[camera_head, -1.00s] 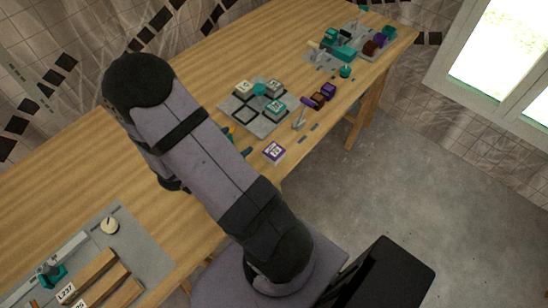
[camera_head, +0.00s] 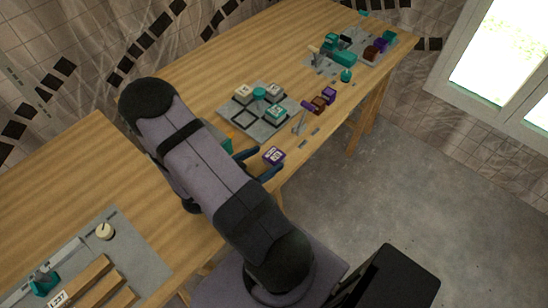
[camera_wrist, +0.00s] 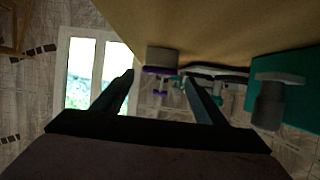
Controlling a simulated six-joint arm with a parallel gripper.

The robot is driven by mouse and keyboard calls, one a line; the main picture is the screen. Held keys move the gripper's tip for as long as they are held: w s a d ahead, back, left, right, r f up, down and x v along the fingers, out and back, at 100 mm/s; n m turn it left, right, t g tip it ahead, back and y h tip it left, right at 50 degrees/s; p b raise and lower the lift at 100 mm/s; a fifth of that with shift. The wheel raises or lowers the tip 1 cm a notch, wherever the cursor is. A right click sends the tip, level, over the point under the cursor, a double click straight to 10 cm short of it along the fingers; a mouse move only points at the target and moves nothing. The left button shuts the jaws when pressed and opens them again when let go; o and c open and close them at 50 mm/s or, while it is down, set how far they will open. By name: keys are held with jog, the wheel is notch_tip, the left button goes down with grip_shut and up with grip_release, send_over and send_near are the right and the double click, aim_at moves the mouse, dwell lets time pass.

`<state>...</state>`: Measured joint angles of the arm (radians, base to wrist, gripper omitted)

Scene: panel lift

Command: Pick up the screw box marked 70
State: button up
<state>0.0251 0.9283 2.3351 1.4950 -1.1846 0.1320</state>
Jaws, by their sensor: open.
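A small purple box (camera_head: 273,155) with a pale labelled top stands near the front edge of the wooden table; its mark is too small to read surely. In the wrist view a pale and purple box (camera_wrist: 162,60) shows between the finger lines, ahead of the palm. My gripper (camera_head: 270,160) is open, with dark blue fingers on two sides of the purple box in the head view. I cannot tell whether either finger touches the box.
A grey panel (camera_head: 225,112) behind the box carries several labelled blocks and a teal knob (camera_head: 259,94). Purple and brown blocks (camera_head: 320,104) stand to the right. Another crowded board (camera_head: 318,69) lies at the far end. A grey board (camera_head: 140,250) with wooden bars is at lower left.

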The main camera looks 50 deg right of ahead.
aim_at(274, 155)
jog(key=shift+p+x, duration=0.85)
jog(key=shift+x, duration=1.75)
jog(key=shift+s+f, duration=0.1)
jog(key=shift+c, duration=0.6)
jog(key=c, duration=1.2)
jog(key=shift+r, duration=5.05)
